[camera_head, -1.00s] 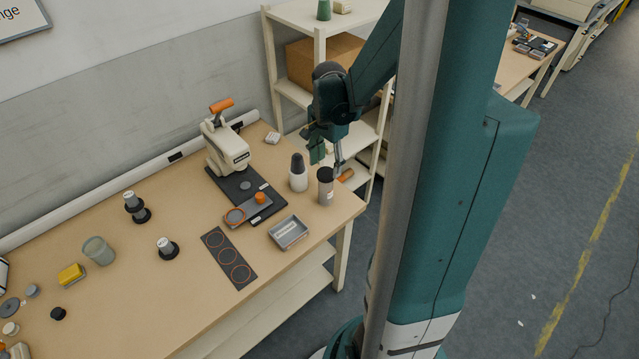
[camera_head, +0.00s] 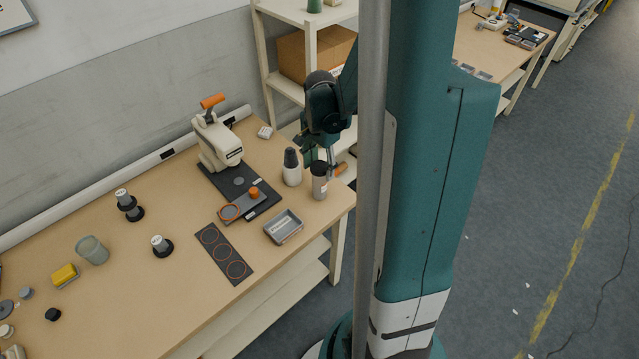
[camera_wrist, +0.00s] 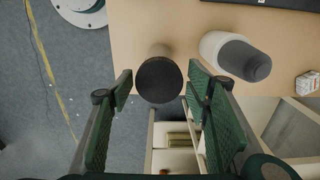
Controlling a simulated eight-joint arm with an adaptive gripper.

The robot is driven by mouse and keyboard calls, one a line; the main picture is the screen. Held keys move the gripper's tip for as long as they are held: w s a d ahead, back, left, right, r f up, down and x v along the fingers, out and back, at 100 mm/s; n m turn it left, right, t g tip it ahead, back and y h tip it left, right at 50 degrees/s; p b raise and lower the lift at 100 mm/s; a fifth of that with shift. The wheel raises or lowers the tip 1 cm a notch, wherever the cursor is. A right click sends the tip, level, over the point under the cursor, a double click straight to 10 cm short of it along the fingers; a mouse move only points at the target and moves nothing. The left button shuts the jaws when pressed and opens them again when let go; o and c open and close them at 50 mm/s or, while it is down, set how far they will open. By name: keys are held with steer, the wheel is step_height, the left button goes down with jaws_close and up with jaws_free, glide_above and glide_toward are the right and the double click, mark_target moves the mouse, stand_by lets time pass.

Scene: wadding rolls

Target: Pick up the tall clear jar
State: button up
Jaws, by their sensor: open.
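A tall greyish jar with a dark lid (camera_head: 319,183) stands upright near the table's right end; I cannot tell how clear its wall is. In the wrist view its round dark lid (camera_wrist: 158,80) shows between the fingers and hides most of its body. My gripper (camera_head: 321,161) is open and empty, pointing down close over this jar. In the wrist view the fingers of my gripper (camera_wrist: 160,88) lie to either side of the lid; contact is not visible. A shorter, wide clear jar (camera_head: 92,251) stands open at the table's left.
A white bottle with a dark grey top (camera_head: 291,170) stands close beside the tall jar; it also shows in the wrist view (camera_wrist: 235,54). A metal tray (camera_head: 283,228) lies in front. A press (camera_head: 216,145) stands behind left. The table's right edge is near.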

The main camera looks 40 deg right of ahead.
mark_target(319, 179)
steer(key=shift+f, duration=0.35)
steer(key=shift+a+f+b, duration=0.15)
steer(key=shift+f+b, duration=0.05)
steer(key=shift+f, duration=1.1)
steer(key=shift+a+f+b, duration=0.1)
steer(key=shift+f+b, duration=0.1)
steer(key=shift+f, duration=1.05)
steer(key=shift+c, duration=0.4)
steer(key=c, duration=0.9)
